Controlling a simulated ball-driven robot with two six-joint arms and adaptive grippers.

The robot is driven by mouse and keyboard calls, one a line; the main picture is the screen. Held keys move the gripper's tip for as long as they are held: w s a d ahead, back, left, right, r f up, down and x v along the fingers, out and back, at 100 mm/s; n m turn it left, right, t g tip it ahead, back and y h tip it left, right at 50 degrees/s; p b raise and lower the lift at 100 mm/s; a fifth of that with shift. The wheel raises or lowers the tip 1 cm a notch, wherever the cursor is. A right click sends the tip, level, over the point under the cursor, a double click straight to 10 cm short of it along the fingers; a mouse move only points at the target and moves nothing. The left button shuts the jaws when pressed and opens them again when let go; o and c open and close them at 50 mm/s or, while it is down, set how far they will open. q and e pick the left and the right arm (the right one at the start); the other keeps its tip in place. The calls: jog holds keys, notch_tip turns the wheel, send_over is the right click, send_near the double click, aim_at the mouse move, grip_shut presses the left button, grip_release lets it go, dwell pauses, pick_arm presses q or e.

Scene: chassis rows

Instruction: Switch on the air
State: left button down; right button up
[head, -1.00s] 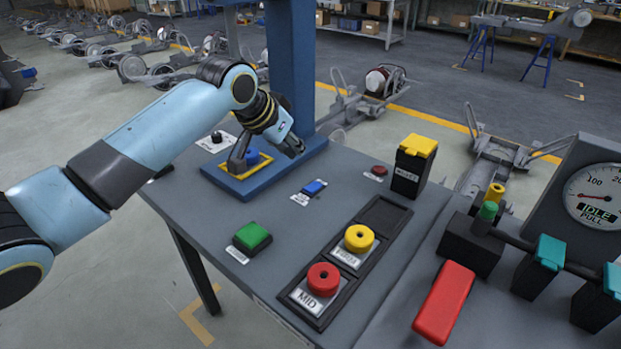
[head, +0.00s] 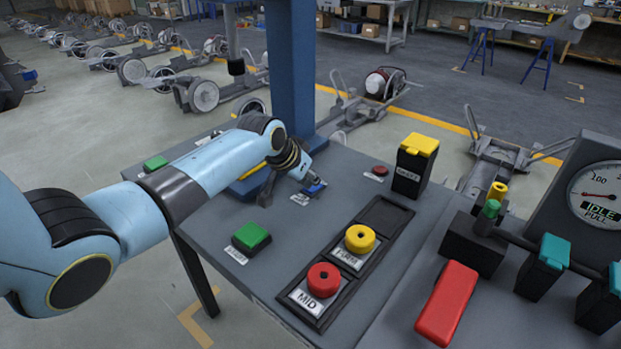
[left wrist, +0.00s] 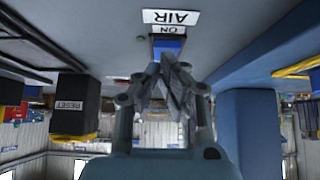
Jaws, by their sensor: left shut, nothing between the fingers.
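The blue button (head: 318,188) is on the grey console top. The left wrist view, upside down, shows the blue button (left wrist: 168,44) with a white label (left wrist: 171,18) reading AIR and ON. My left gripper (head: 308,182) reaches over the console, its fingertips at the button and partly covering it. In the left wrist view my left gripper (left wrist: 168,62) is shut and empty, its tips just in front of the button. I cannot tell whether they touch it or whether it is pressed. My right gripper is not in view.
A blue post (head: 292,70) stands behind my left forearm. A black RESET box (head: 411,168) with a yellow top and a small red button (head: 379,171) are to the right. A green button (head: 251,237), yellow knob (head: 360,238) and red knob (head: 323,279) are nearer.

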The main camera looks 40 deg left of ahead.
aim_at(313, 189)
pick_arm(q)
jog(key=shift+s, duration=0.1)
jog(key=shift+s+f, duration=0.1)
jog(key=shift+f, duration=0.25)
jog(key=shift+w+r, duration=0.3)
jog(key=shift+w, duration=0.5)
jog(key=shift+r, duration=0.1)
jog(key=shift+r+p, duration=0.3)
jog(key=shift+p, duration=0.1)
jog(key=r+p, duration=0.4)
jog(key=shift+s, duration=0.2)
jog(key=s+r, duration=0.5)
jog(key=s, duration=0.3)
jog(key=shift+a+r, duration=0.2)
jog(key=shift+a, duration=0.1)
